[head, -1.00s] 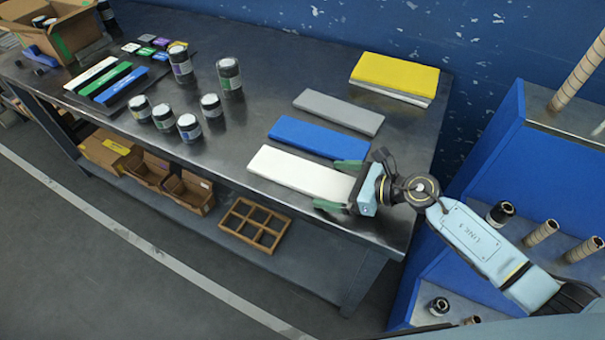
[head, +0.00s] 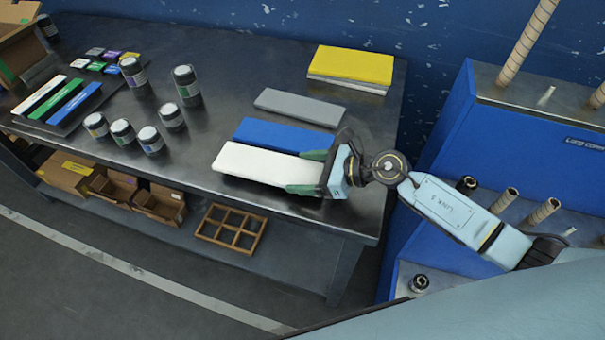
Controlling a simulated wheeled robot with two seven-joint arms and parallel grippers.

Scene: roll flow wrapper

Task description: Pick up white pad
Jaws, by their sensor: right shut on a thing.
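The white pad (head: 258,164) is a long flat slab on the dark metal table (head: 212,206), in front of a blue pad (head: 280,135). My right gripper (head: 309,172) reaches in from the right with its green fingers on either side of the pad's right end, shut on it. The pad still looks low over the table; I cannot tell whether it touches the top. My left gripper is not in view.
A grey pad (head: 300,107) and a yellow pad (head: 352,64) on a white one lie farther back. Several dark jars (head: 122,132) and small coloured blocks stand at the left. Blue shelving (head: 520,140) with rolls stands at the right.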

